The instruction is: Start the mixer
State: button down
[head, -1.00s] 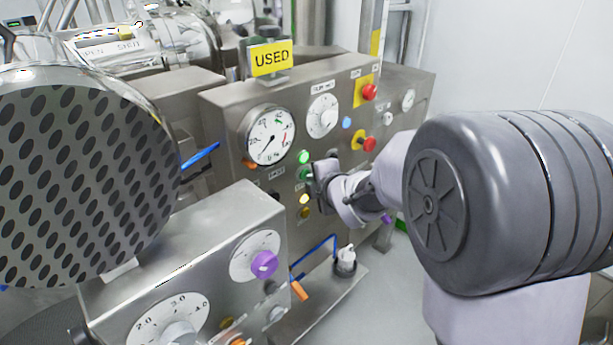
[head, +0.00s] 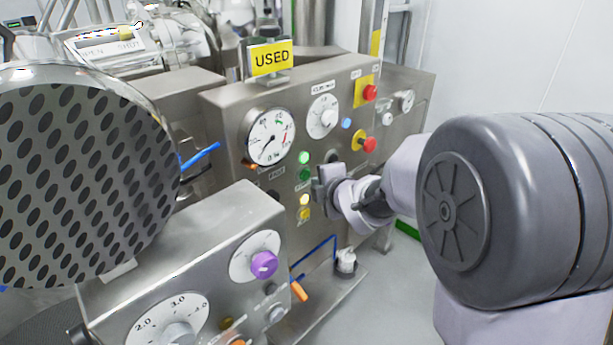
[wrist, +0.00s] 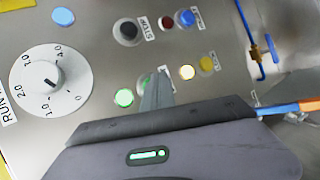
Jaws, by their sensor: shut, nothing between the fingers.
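The steel control panel (head: 225,120) carries a column of buttons and lamps. A bright green lamp (head: 304,157) is at the top, with a darker green button (head: 305,174) below it. A lit yellow lamp (head: 305,199) and a duller yellow one (head: 304,214) sit lower. My gripper (head: 318,184) is shut and empty, just right of this column and close to the panel. In the wrist view my shut fingers (wrist: 156,92) point between the bright green lamp (wrist: 124,97) and the lit yellow lamp (wrist: 187,72), partly hiding a dark green button. A black button (wrist: 127,31) is labelled STOP.
Two red mushroom buttons (head: 369,92) (head: 369,144) sit on yellow plates to the upper right. A round gauge (head: 270,136) and a white dial (head: 323,116) are above the column. A lower box with a purple knob (head: 264,264) stands in front. A perforated drum (head: 75,180) fills the left.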

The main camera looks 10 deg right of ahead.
jog(key=shift+s+d, duration=0.75)
jog(key=shift+s, duration=0.25)
jog(key=shift+s+d, duration=0.7)
jog(key=shift+s, duration=0.3)
jog(key=s+d+r+m+g+h+b, duration=0.1)
jog(key=s+m+g+h, duration=0.1)
jog(key=s+m, duration=0.6)
jog(key=s+d+r+m+g+h+b, duration=0.1)
jog(key=s+d+m+b, duration=0.1)
jog(key=s+m, duration=0.55)
jog(key=s+a+f+m+g+y, duration=0.1)
jog(key=s+a+m, duration=0.3)
jog(key=s, duration=0.4)
jog(key=s+a+f+m+g+y+b, duration=0.1)
jog(key=s+a+m, duration=0.3)
jog(key=s, duration=0.4)
jog(key=shift+f+m+g+y, duration=0.4)
jog(key=shift+m+g, duration=0.25)
jog(key=shift+g, duration=0.05)
